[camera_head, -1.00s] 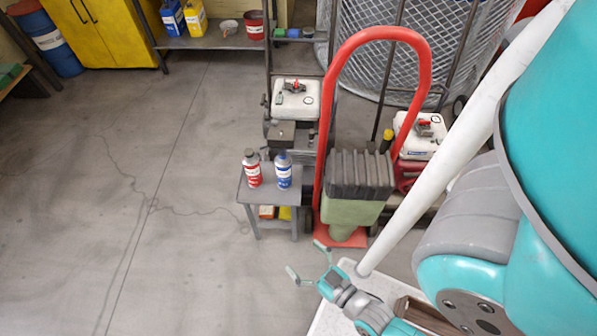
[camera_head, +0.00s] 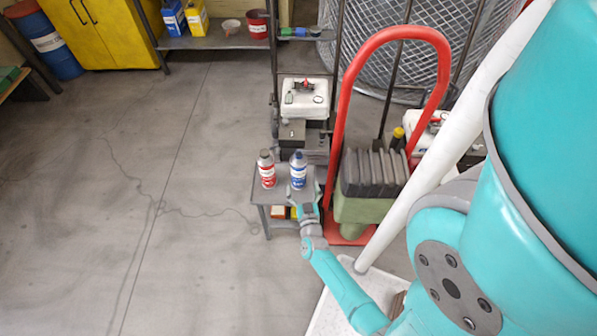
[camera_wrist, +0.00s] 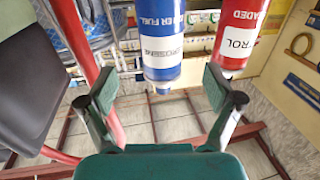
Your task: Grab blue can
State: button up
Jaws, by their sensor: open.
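The blue can (camera_head: 298,172) stands upright on a small grey table (camera_head: 262,196). A red can (camera_head: 266,170) stands close to its left. My gripper (camera_head: 303,190) is at the table's front edge, directly in front of the blue can and partly covering its lower part. In the wrist view the picture is upside down, and my gripper (camera_wrist: 160,88) is open with its two fingers spread. The blue can (camera_wrist: 163,45) lies ahead, lined up with the gap between the fingers. The red can (camera_wrist: 240,35) is to the right, beyond the right finger. Nothing is held.
A red hand truck (camera_head: 350,130) with a green and dark load (camera_head: 372,185) stands close on the table's right. A white-topped machine (camera_head: 305,97) is behind the table. Shelves (camera_head: 220,38) and a yellow cabinet (camera_head: 100,35) stand at the back. The floor to the left is clear.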

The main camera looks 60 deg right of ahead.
aim_at(300, 174)
jog(key=x, duration=0.8)
jog(key=shift+w+d, duration=0.3)
jog(key=c, duration=1.3)
jog(key=shift+r, duration=0.1)
jog(key=shift+c, duration=0.2)
jog(key=shift+r, duration=0.2)
